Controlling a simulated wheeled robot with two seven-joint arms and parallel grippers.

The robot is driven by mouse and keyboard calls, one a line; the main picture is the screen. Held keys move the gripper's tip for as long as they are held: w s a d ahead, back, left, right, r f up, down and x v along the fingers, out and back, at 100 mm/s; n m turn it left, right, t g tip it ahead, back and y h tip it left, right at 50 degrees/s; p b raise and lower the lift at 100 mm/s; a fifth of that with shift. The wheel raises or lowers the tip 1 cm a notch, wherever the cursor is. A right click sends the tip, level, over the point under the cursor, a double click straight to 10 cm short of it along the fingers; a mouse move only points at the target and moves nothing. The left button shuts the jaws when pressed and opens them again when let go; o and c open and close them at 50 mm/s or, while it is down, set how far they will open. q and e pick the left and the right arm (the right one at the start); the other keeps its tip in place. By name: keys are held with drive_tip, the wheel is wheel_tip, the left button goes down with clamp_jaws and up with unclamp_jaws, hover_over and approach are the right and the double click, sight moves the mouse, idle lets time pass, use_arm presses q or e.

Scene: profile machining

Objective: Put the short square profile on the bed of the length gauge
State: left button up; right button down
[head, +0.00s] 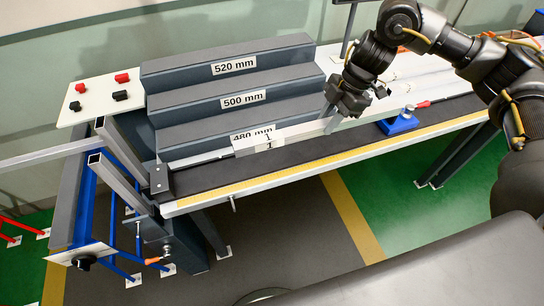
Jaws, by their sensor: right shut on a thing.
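My right gripper (332,121) is shut on a light grey square profile (295,132) and holds it near its right part. The profile lies lengthwise along the length gauge, in front of the lowest grey step, and carries a white label with a 1 at its left end. The gauge has a long black bed (215,178) with a yellow scale along its front edge and a dark stop block (158,180) at its left end. I cannot tell whether the profile touches the bed. Its left end is apart from the stop block. My left gripper is not in view.
Grey steps marked 520 mm (233,67), 500 mm and 480 mm rise behind the bed. A blue slide (399,123) with a red handle sits on the right. Other square profiles (122,178) rest on a blue rack at left. The bed's left part is bare.

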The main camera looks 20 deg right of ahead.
drive_tip(key=w+a+f+p, duration=0.1)
drive_tip(key=a+f, duration=0.1)
drive_tip(key=a, duration=0.2)
drive_tip(key=w+a+f+p, duration=0.1)
drive_tip(key=a+f, duration=0.2)
drive_tip(key=a, duration=0.1)
drive_tip(key=w+a+f+p, duration=0.1)
drive_tip(key=a+f, duration=0.2)
drive_tip(key=a, duration=0.1)
drive_tip(key=shift+w+p, duration=0.25)
drive_tip(key=shift+p, duration=0.05)
drive_tip(key=shift+w+a+f, duration=0.1)
drive_tip(key=shift+a+f, duration=0.2)
drive_tip(key=shift+f, duration=0.15)
drive_tip(key=shift+a+f, duration=0.25)
drive_tip(key=shift+a, duration=0.05)
wheel_tip(320, 180, down, 3)
drive_tip(key=shift+w+a+f+p, duration=0.1)
drive_tip(key=shift+p, duration=0.9)
drive_tip(key=shift+f, duration=0.1)
